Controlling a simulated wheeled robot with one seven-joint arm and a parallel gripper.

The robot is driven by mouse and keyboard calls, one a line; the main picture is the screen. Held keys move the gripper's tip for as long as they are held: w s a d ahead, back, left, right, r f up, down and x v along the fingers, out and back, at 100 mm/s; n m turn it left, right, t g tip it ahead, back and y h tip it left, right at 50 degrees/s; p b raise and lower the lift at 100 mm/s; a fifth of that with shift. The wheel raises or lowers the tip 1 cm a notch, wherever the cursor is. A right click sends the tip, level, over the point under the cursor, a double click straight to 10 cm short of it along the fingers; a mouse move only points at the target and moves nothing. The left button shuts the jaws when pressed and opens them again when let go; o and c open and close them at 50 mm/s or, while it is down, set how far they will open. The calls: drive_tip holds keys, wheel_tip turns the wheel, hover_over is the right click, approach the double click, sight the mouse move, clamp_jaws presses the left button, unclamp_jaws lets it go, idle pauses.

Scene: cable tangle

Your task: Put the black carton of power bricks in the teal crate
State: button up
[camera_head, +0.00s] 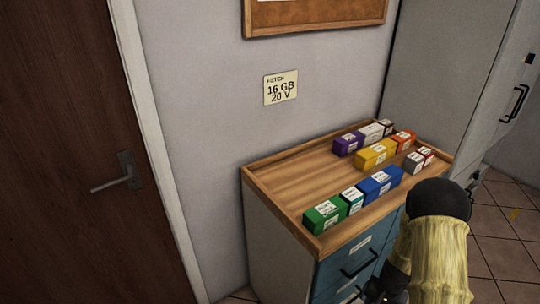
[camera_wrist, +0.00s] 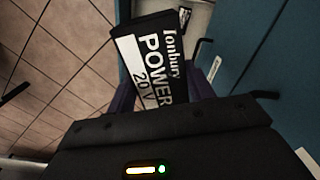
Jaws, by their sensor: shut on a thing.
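The black carton (camera_wrist: 150,62) shows in the wrist view with a white label reading "Tonbury POWER 20 V". My gripper (camera_wrist: 165,95) is shut on it, with a dark purple finger at each side. The carton is tilted in the picture, and its lower end is hidden by my gripper's body. In the head view my arm is at the lower right, in front of the cabinet, and the carton cannot be made out there. No teal crate can be made out in either view.
A cabinet with teal drawers (camera_head: 345,268) has a rimmed wooden top (camera_head: 290,180) holding several coloured cartons, including a green one (camera_head: 324,214) and a blue one (camera_head: 380,182). A grey locker (camera_head: 440,70) stands behind. A wall note (camera_head: 280,88) reads "FETCH 16 GB 20 V". Tiled floor (camera_wrist: 50,60) shows left in the wrist view.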

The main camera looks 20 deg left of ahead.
wheel_tip(320, 180, up, 29)
drive_tip(key=n+p, duration=0.3)
drive_tip(key=p, duration=2.2)
drive_tip(key=shift+w+d+f, duration=0.1)
drive_tip(key=shift+f, duration=0.05)
